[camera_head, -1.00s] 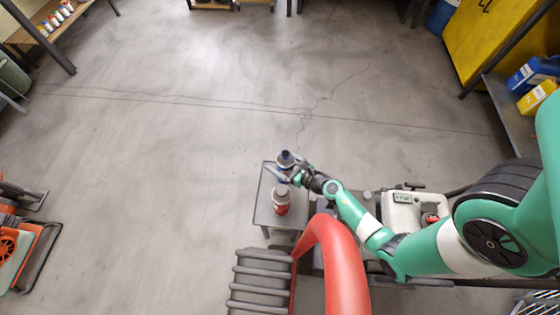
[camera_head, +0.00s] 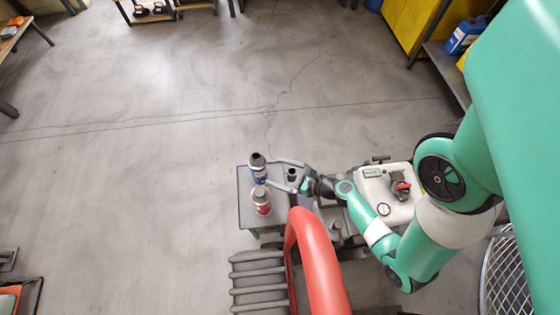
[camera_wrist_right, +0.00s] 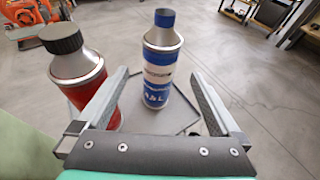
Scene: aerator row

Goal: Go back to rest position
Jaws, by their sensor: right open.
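My right gripper (camera_head: 280,174) is open and empty. My left gripper is not in view.
A red curved tube (camera_head: 318,260) and a dark ribbed part (camera_head: 258,280) rise close in front of the tray. A white machine with a gauge (camera_head: 385,190) stands right of the gripper. A yellow cabinet (camera_head: 415,25) is far right.

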